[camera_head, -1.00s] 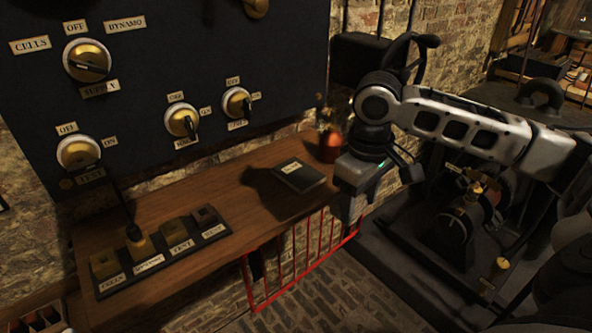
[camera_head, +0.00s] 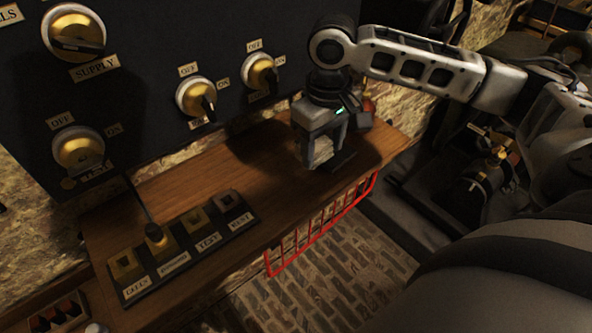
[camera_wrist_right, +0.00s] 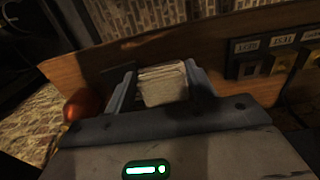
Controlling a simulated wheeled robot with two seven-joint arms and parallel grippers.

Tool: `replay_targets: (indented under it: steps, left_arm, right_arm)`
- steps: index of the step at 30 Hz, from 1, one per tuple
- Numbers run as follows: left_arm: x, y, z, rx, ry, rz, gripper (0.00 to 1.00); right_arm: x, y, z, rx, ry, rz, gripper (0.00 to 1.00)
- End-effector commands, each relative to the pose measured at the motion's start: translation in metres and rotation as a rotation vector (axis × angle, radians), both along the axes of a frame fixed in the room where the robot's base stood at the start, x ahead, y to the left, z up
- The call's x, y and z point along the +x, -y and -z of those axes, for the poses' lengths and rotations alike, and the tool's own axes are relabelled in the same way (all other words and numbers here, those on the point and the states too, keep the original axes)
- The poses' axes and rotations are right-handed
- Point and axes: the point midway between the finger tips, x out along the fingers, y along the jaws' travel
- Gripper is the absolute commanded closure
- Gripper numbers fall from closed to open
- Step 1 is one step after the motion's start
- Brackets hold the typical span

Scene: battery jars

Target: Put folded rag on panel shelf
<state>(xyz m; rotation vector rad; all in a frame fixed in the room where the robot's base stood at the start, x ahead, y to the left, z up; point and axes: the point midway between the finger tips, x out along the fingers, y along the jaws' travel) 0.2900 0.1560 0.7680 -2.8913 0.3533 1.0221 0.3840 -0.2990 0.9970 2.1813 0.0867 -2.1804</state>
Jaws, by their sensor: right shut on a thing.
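My right gripper (camera_head: 322,160) points down over the right part of the wooden panel shelf (camera_head: 255,155), below the dark switch panel. In the right wrist view my gripper (camera_wrist_right: 163,80) is shut on the folded rag (camera_wrist_right: 162,86), a pale beige layered bundle between the two fingers. In the head view the rag (camera_head: 325,153) shows only as a small pale patch between the fingers. I cannot tell whether it touches the shelf (camera_wrist_right: 90,66). My left gripper is not in view.
A reddish round object (camera_wrist_right: 84,108) is near the shelf's right end. A labelled block of sockets (camera_head: 185,245) is on the left. Bare wood lies between. A red rack (camera_head: 320,232) hangs in front.

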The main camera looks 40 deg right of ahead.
Motion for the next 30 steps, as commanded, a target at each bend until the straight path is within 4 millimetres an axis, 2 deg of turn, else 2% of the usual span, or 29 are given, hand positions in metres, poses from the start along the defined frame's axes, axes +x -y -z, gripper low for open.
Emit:
replay_targets:
  steps: [3,7,15,21,30]
  left_arm:
    - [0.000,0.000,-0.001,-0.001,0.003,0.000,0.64]
    - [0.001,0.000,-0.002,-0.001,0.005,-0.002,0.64]
    - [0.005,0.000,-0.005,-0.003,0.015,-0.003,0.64]
    - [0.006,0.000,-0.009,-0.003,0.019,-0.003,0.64]
    - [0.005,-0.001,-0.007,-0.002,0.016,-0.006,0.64]
  right_arm:
    - [0.012,-0.018,0.024,0.001,-0.003,-0.002,0.67]
    - [0.021,-0.030,0.042,0.000,-0.003,-0.001,0.67]
    - [0.031,-0.043,0.063,0.000,-0.001,0.000,0.67]
    - [0.030,-0.041,0.088,-0.001,-0.002,0.002,0.67]
    - [0.030,-0.041,0.091,0.000,-0.001,0.001,0.67]
